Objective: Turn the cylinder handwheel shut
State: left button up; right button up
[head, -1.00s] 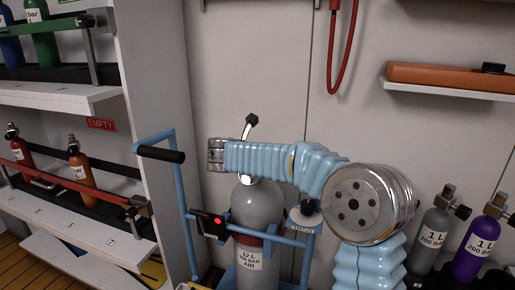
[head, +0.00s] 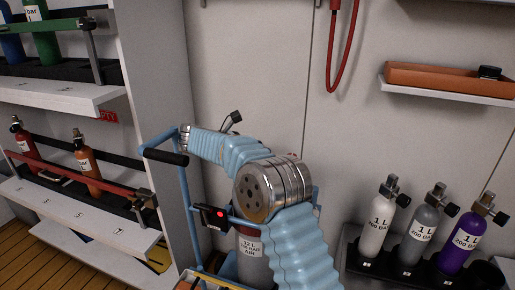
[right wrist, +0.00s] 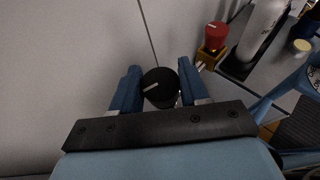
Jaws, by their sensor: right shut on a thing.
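The black handwheel (right wrist: 160,88), a round knob with a white line mark, sits between the two blue fingers of my right gripper (right wrist: 158,69) in the right wrist view. The gripper is shut on it. The grey 12 L air cylinder (head: 254,262) stands upright in the blue trolley in the head view. My light blue right arm crosses in front of it and hides its shoulder and valve. My right gripper's fingers are not visible in the head view. My left gripper is in neither view.
The blue trolley (head: 183,205) has a black handle and a black box with a red light (head: 213,216). A shelf with small cylinders (head: 86,165) stands at the left. Several 1 L cylinders (head: 418,235) stand at the right. A red knob (right wrist: 215,36) is near the gripper.

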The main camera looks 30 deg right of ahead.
jog(key=shift+r, duration=0.15)
dwell(0.3)
jog(key=o, duration=1)
jog(key=shift+c, duration=0.2)
notch_tip(320, 180, up, 2)
jog(key=shift+w+r, duration=0.1)
jog(key=shift+r, duration=0.15)
jog(key=s+a+r+b, duration=0.1)
jog(key=s+a+r, duration=0.6)
jog(key=s+r, duration=0.3)
jog(key=shift+s+r, duration=0.15)
jog(key=shift+s, duration=0.9)
jog(key=shift+a, duration=0.1)
